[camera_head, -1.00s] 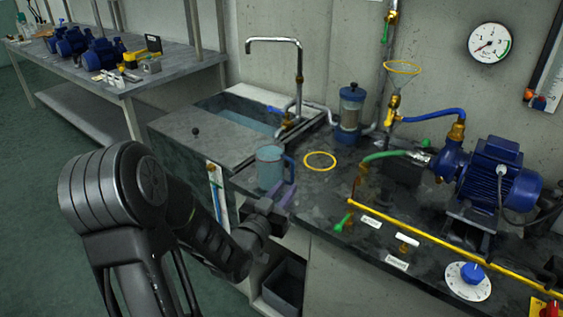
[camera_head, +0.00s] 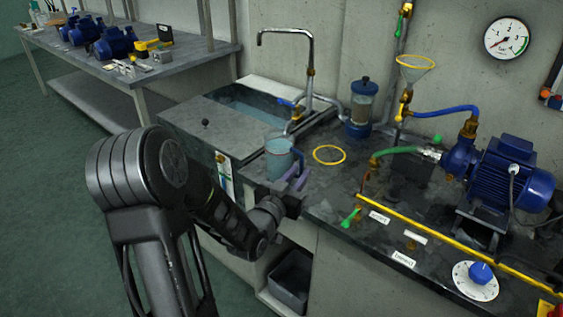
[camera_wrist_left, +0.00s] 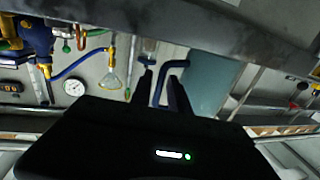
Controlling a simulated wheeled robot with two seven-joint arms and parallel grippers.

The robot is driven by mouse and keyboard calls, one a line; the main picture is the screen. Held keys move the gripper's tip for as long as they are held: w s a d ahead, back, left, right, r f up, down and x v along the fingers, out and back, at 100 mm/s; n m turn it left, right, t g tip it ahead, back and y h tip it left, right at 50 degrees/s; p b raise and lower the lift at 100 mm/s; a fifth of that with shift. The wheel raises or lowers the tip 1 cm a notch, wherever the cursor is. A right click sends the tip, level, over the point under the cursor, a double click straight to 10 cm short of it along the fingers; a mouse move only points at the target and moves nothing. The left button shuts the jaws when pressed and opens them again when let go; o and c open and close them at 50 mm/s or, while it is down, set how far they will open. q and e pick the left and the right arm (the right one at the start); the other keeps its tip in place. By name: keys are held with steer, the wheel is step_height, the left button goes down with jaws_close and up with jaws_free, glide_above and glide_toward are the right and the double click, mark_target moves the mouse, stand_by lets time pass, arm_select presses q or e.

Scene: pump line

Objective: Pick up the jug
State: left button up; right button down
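The jug (camera_head: 278,160) is a translucent blue-grey vessel with a dark blue handle. It stands upright at the front left of the dark worktop, by the sink. My left gripper (camera_head: 293,179) is just in front of the jug, at its handle side. In the left wrist view the jug (camera_wrist_left: 208,84) is close beyond the fingers, and its handle (camera_wrist_left: 178,64) shows at the fingertips. The two fingers are apart, with a gap between them. I cannot tell whether they touch the handle. My right gripper is out of view.
A sink (camera_head: 252,103) with a tall tap (camera_head: 311,70) is behind the jug. A yellow ring (camera_head: 329,162) lies to the jug's right. A yellow pipe (camera_head: 450,238) and blue pump (camera_head: 505,172) are further right. A grey bin (camera_head: 290,280) sits below the worktop.

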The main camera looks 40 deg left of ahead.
arm_select(q)
steer(key=shift+p+x, duration=0.45)
steer(key=shift+x, duration=2.2)
steer(key=shift+s, duration=0.1)
jaws_close()
steer(key=shift+r, duration=0.1)
